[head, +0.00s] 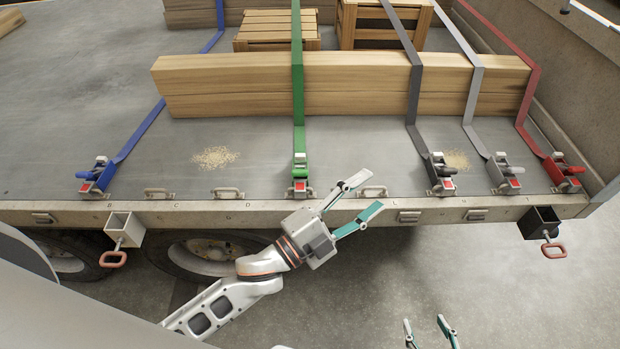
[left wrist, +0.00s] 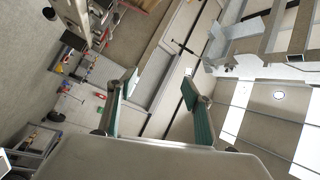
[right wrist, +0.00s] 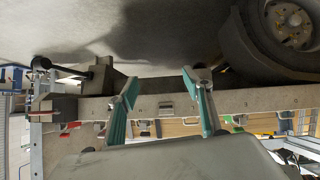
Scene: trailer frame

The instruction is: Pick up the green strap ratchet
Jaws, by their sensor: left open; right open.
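The green strap ratchet (head: 300,173) sits at the trailer bed's near edge, at the lower end of the green strap (head: 298,100). It has a green handle and a red patch at its base. My left gripper (head: 373,190) is open and empty, to the right of the green ratchet and slightly lower in the head view, apart from it. Its open fingers also show in the left wrist view (left wrist: 158,90), without the ratchet. My right gripper (head: 424,320) is open at the bottom of the head view, below the trailer edge. In the right wrist view its fingers (right wrist: 158,82) are spread and empty.
A blue ratchet (head: 97,176) is at left. Dark grey (head: 440,174), light grey (head: 503,173) and red (head: 562,172) ratchets are at right. Straps cross a timber stack (head: 220,85). Metal loops (head: 228,192) line the edge. Brackets (head: 124,230) with red handles hang below it.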

